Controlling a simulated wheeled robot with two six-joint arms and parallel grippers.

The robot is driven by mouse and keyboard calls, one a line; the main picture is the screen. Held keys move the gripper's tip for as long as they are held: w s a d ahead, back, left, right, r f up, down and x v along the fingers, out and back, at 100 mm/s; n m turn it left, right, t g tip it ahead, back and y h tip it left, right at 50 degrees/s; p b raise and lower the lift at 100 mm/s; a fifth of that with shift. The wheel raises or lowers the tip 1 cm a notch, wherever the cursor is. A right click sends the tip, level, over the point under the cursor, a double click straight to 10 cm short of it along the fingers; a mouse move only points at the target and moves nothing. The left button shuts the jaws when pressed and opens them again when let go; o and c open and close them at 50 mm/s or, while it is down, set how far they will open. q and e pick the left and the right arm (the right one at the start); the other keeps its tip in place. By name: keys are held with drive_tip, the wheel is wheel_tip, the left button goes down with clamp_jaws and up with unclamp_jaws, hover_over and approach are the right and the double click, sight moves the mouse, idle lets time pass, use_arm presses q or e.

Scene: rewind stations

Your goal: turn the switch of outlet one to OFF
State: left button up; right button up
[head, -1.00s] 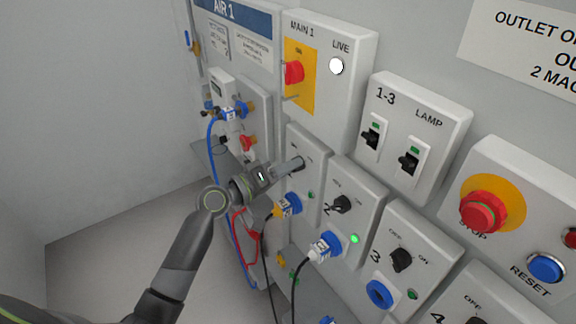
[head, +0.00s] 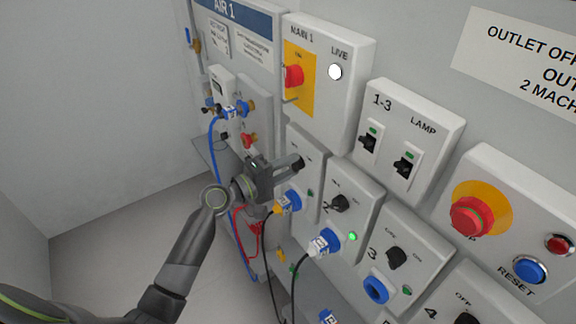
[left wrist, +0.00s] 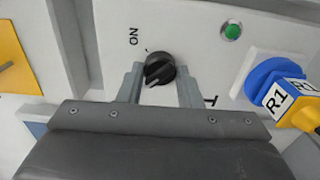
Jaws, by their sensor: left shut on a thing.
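The outlet one box (head: 313,160) is the grey panel left of outlet 2. Its black round switch (left wrist: 160,68) shows in the left wrist view with ON printed at its upper left; other lettering is partly hidden. My left gripper (head: 296,163) reaches it from the left. In the left wrist view my gripper (left wrist: 160,86) has one finger on each side of the switch, shut on it. In the head view the fingers hide the switch. My right gripper is not in view.
Outlet 3 (head: 425,242) is further right. MAIN 1 (head: 357,50) stands above. Cables hang below my gripper. Free floor lies left.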

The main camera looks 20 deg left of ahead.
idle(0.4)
use_arm(q)
drive_tip(key=o, duration=1)
drive_tip(key=shift+s, duration=0.1)
drive_tip(key=shift+b+v, duration=3.45)
drive_tip(key=shift+v, duration=5.25)
drive_tip(key=shift+f, duration=0.1)
